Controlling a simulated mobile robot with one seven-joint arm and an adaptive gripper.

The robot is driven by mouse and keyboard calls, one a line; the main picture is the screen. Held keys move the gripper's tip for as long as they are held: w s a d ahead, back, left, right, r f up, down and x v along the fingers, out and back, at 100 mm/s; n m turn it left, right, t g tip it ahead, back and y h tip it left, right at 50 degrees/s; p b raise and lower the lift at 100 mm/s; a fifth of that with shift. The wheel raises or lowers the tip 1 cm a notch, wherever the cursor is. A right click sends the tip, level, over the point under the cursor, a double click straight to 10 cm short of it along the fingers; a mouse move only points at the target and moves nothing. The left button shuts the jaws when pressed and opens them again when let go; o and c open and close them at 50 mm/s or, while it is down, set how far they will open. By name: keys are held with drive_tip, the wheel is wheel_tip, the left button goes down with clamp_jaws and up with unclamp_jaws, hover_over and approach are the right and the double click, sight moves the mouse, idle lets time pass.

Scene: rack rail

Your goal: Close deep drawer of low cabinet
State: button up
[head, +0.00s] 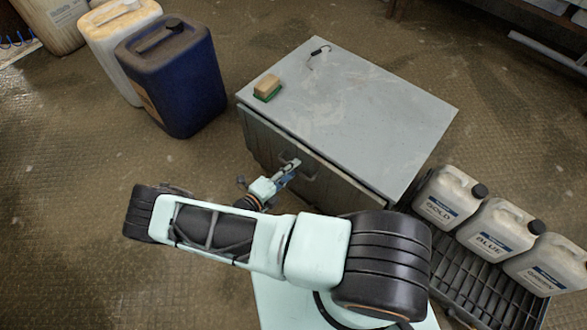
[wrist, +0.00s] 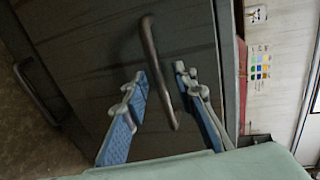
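The low cabinet (head: 350,110) is a grey metal box with a flat top. Its dark front faces the lower left in the head view, partly hidden by my arm. My gripper (head: 290,166) is at this front, beside a handle (head: 307,175). In the wrist view, a dark drawer front (wrist: 100,50) fills the left and middle. Its bar handle (wrist: 152,55) runs between the two blue-padded fingers of my gripper (wrist: 161,75). The fingers are apart, with visible space around the bar. I cannot tell how far the drawer stands out.
A second handle (wrist: 36,92) shows at the left in the wrist view. A sponge (head: 267,87) and a small dark hook-like item (head: 319,51) lie on the cabinet. A blue canister (head: 175,80) stands left. Several grey jugs (head: 450,196) sit on a black rack at right.

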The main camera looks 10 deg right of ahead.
drive_tip(key=shift+w+d+f, duration=0.1)
drive_tip(key=shift+w+d, duration=0.15)
drive_tip(key=shift+d, duration=0.1)
drive_tip(key=shift+c, duration=0.4)
clamp_jaws()
